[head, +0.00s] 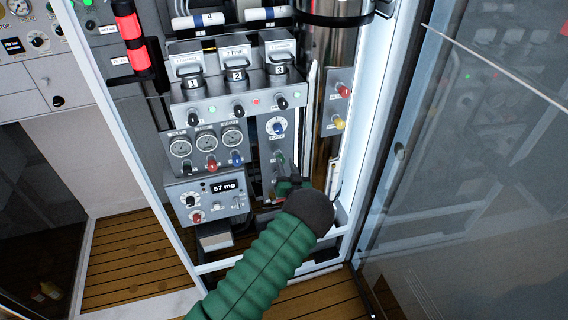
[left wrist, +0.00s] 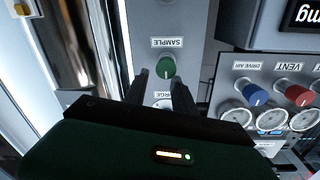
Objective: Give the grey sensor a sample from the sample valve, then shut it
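The sample valve has a green knob (left wrist: 166,68) under an upside-down SAMPLE label (left wrist: 167,43) in the left wrist view. My left gripper (left wrist: 161,82) is open, its two dark fingers apart and pointing at the knob. The knob shows between and just beyond the fingertips; I cannot tell whether they touch it. In the head view my left gripper (head: 285,181) is low on the narrow grey panel, mostly hidden by my green-sleeved arm. I cannot single out the grey sensor for sure. A grey box (head: 209,195) has a display reading 57 mg. My right gripper is not in view.
A PURGE dial (head: 277,126) sits above on the same narrow panel. Gauges (head: 181,147) with red and blue knobs are to its left. Numbered units (head: 236,74) stand above. Red and yellow knobs (head: 339,121) and a glass door (head: 470,190) are to the right.

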